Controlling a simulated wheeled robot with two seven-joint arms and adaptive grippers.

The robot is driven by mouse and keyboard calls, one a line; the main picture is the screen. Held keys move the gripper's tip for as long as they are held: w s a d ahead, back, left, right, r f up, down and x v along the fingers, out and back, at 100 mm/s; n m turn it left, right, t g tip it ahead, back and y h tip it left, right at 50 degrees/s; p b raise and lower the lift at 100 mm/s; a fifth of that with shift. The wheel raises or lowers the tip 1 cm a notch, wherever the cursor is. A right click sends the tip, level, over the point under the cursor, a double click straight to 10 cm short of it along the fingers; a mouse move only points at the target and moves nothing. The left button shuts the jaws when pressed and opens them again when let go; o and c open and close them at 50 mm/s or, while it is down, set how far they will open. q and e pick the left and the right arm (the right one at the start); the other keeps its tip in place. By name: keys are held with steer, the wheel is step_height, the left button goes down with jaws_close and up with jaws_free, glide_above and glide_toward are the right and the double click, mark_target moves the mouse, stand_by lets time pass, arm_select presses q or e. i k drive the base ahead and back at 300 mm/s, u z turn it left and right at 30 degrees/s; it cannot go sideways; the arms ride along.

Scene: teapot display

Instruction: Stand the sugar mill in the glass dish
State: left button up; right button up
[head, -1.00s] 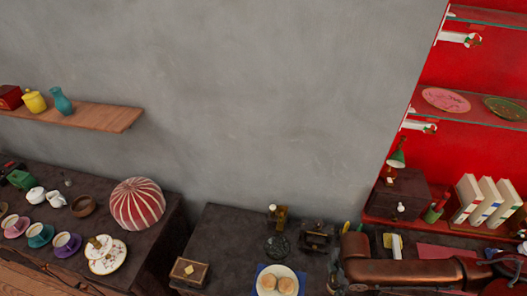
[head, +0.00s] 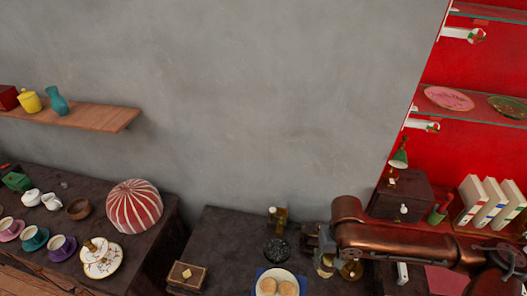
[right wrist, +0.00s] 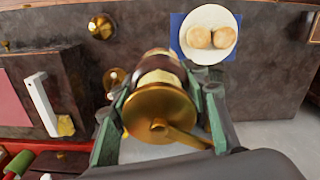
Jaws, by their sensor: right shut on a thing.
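The sugar mill, with a round brass top and a crank handle, is in my right gripper in the right wrist view (right wrist: 155,105). The green-sided fingers of my right gripper (right wrist: 160,88) are shut on it, one on each side. In the head view the mill's brass part (head: 351,271) shows below my copper-coloured right arm, beside my partly hidden right gripper (head: 337,266). The glass dish (head: 277,249), dark and round, stands on the dark table behind the plate of buns. It looks empty, and the mill is apart from it, to its right. My left gripper is not in view.
The plate of buns (head: 267,282) lies on a blue napkin left of the mill. A brass object (head: 278,217) stands behind the dish, and a dark device (head: 311,235) to its right. A wooden box (head: 187,276) is at left. Bare tabletop lies left of the dish.

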mark_target(278, 254)
steer(key=u, duration=0.4)
steer(key=k, duration=0.5)
steer(key=u, duration=1)
steer(key=i, duration=0.8)
steer(key=z, duration=0.95)
steer(key=i, duration=0.35)
steer(key=z, duration=0.4)
